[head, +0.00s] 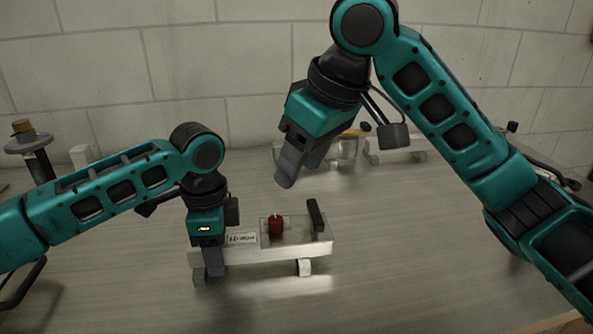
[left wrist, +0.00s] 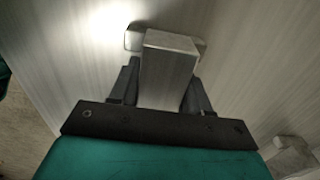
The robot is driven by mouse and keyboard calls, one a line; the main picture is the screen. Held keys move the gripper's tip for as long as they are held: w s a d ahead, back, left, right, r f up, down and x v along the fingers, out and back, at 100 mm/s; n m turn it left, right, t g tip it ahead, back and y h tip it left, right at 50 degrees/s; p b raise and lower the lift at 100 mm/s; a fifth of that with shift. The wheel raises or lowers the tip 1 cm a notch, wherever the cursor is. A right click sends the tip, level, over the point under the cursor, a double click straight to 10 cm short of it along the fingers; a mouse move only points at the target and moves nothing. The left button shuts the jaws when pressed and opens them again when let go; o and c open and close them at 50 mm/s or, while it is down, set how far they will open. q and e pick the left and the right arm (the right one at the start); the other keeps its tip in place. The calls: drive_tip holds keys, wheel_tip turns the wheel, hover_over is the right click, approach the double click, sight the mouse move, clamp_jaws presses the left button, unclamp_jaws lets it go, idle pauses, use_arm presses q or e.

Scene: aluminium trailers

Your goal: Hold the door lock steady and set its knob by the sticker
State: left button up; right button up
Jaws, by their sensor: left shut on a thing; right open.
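The door lock (head: 275,253) is a pale metal bar on small feet, standing on the table. A red knob (head: 276,224) sits on its top plate, and a white sticker (head: 241,239) with dark lettering, too small to read surely, is left of the knob. A black upright handle (head: 315,215) stands at its right end. My left gripper (head: 210,265) is shut on the lock's left end; the left wrist view shows the metal bar (left wrist: 167,75) between both fingers. My right gripper (head: 290,172) is open and empty, above and behind the knob, apart from it.
Behind the lock stand a metal fixture with a yellow part (head: 347,150) and another pale trailer-like piece (head: 398,148). A round-topped stand (head: 27,141) is at the far left. The table in front of the lock is clear.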

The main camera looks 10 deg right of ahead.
use_arm(q)
drive_tip(key=o, duration=1.4)
